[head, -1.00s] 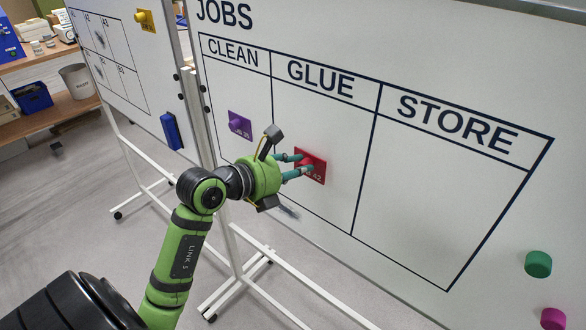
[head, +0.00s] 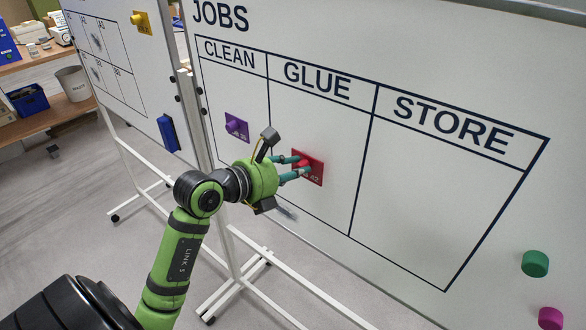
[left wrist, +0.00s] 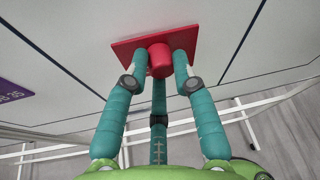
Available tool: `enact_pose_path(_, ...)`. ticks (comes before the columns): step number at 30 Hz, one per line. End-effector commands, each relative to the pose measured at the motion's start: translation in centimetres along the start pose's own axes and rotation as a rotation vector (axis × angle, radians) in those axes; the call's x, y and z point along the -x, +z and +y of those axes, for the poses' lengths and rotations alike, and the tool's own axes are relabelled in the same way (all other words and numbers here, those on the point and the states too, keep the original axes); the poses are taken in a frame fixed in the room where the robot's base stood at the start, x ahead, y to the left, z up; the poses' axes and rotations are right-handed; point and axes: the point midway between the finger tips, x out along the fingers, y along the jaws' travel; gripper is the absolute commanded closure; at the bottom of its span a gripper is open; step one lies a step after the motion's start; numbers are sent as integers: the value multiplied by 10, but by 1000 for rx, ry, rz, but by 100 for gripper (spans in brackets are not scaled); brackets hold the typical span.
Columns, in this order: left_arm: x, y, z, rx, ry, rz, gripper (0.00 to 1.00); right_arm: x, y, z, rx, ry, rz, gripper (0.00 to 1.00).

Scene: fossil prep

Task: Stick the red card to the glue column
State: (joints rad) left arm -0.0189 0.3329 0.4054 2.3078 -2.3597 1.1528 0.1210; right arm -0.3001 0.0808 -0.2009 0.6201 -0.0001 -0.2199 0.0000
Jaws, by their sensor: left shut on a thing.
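The red card (head: 314,170) is in the GLUE column (head: 330,135) of the whiteboard in the head view, between the column's two dark lines. It has a round red knob (left wrist: 160,60), seen in the left wrist view, where the card (left wrist: 128,50) looks flat at or very near the board. Whether it touches the board I cannot tell. My left gripper (head: 303,168) is shut on the knob, with its teal fingers on both sides of it. My right gripper is not in view.
A purple card (head: 237,127) is in the CLEAN column, left of my gripper. Green (head: 535,263) and magenta (head: 551,318) magnets sit at the board's lower right. The STORE column (head: 440,180) is empty. A second board with a yellow card (head: 141,22) and blue eraser (head: 168,133) stands left.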

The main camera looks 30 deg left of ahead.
Motion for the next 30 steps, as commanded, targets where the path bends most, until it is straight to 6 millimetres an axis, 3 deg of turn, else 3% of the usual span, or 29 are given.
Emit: enact_pose_path(30,-14,6,1,0,0,-1,89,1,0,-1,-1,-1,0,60)
